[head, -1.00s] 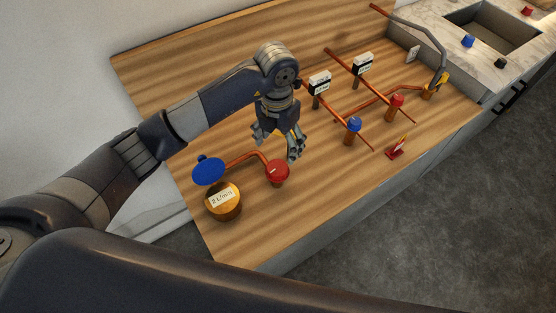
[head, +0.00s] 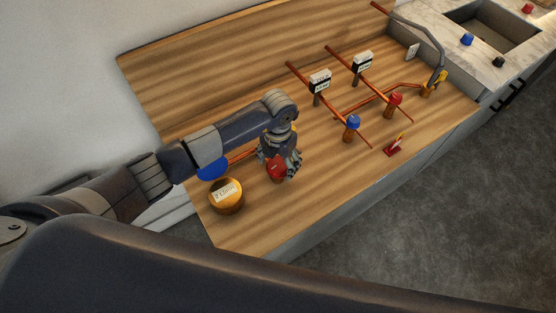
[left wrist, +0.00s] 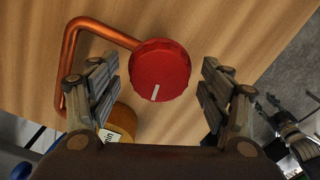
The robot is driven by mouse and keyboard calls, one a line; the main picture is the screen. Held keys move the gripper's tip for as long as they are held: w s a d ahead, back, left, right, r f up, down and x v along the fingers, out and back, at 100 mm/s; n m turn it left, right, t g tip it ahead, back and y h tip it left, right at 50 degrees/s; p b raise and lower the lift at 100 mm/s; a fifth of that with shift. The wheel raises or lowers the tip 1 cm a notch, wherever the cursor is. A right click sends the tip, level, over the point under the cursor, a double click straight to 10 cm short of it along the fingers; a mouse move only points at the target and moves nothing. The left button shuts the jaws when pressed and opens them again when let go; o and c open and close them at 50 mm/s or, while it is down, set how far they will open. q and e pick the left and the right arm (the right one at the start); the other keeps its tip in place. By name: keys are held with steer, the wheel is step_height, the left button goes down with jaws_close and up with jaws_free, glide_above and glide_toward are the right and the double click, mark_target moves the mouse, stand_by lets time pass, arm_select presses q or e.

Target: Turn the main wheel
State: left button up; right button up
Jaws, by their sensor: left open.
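The main wheel seems to be the round red knob (left wrist: 160,70) with a white mark on its top. In the left wrist view it sits between the two open fingers of my left gripper (left wrist: 158,97), with a gap on each side. In the head view my left gripper (head: 280,168) is over the red knob (head: 276,170) and partly hides it. A copper pipe (left wrist: 72,50) runs from beside the knob.
A brass gauge (head: 226,197) and a blue wheel (head: 212,169) stand close on the left. Copper pipes with a smaller blue knob (head: 353,122) and red knob (head: 395,98) are further right. A red stand (head: 394,147) is near the front edge of the wooden top (head: 330,185).

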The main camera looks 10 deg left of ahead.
arm_select(q)
steer(key=c, duration=1)
steer(key=shift+c, duration=0.2)
steer(key=shift+w+a+f+m+b, duration=0.1)
steer(key=shift+f+m+b, duration=0.1)
steer(key=shift+m+b, duration=0.85)
steer(key=m+b, duration=1.2)
steer(key=b, duration=0.4)
steer(key=shift+f+b, duration=0.1)
steer(key=shift+b, duration=0.3)
steer(key=shift+r+m+b, duration=0.25)
steer(key=shift+m+b, duration=0.9)
steer(key=shift+b, duration=0.25)
